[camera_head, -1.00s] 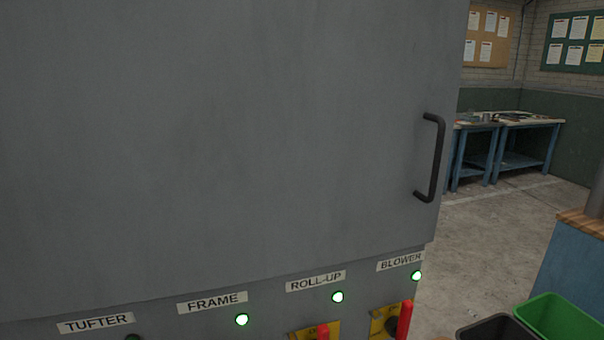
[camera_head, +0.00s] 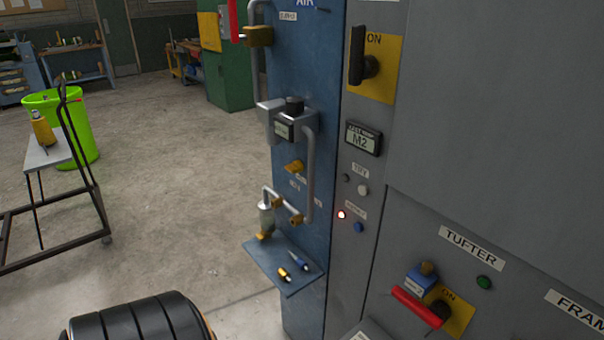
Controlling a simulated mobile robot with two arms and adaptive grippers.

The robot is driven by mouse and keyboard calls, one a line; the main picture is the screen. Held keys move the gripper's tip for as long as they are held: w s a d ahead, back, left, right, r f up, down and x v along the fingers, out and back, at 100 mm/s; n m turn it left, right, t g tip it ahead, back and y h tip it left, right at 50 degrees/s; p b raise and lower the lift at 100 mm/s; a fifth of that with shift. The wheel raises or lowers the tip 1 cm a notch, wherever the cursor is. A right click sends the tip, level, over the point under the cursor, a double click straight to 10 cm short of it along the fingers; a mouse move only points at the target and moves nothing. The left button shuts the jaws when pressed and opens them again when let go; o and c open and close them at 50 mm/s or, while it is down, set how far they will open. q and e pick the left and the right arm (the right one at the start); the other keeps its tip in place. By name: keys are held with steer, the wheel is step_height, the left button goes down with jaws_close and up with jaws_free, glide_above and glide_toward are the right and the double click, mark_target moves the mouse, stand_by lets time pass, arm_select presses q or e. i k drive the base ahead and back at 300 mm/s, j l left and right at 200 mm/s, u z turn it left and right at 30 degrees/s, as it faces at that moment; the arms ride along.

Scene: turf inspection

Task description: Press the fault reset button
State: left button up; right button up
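A small blue button (camera_head: 359,227) sits on the narrow grey panel left of the large cabinet door, under a small label (camera_head: 356,209) that is hard to read and seems to say RESET. A lit red lamp (camera_head: 341,215) is just left of the button. Above them are a white button (camera_head: 363,190) and a dark lamp (camera_head: 346,178) under a label that looks like TRY. A display (camera_head: 362,138) above reads M2. Neither gripper is in view, and nothing touches the blue button.
Below right, the TUFTER switch has a red handle (camera_head: 421,306), a blue padlock-like piece (camera_head: 421,281) and a dark green lamp (camera_head: 484,282). A blue air panel (camera_head: 285,75) with a small shelf (camera_head: 272,268) stands left. A cart (camera_head: 47,160) and green bin (camera_head: 80,125) stand farther left; floor between is clear.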

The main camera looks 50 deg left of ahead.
mark_target(357, 226)
steer(key=u, duration=1.25)
